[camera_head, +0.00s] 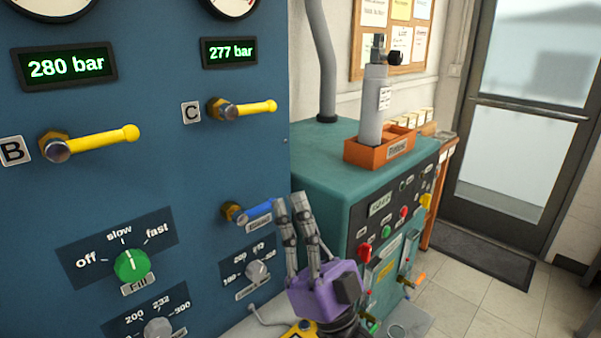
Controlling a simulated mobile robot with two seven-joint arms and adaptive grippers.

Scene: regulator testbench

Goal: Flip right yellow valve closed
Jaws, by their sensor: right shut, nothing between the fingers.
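The right yellow valve (243,109), beside label C, is on the blue panel below the 277 bar display. Its handle points right, nearly level. Another yellow valve (95,143), beside label B, is to its left and also points right. My right gripper (289,204), with grey fingers and a purple body, is below and right of valve C, apart from it. It is shut and empty, with its fingers pointing up beside the tip of a blue-handled valve (258,210). I cannot tell whether they touch it. My left gripper is not in view.
The blue panel (170,185) carries a green knob (132,265) and grey knobs low down. A teal cabinet (325,155) with an orange tray (362,152) and grey cylinder stands right of it. Open floor (470,300) and a door (520,110) are farther right.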

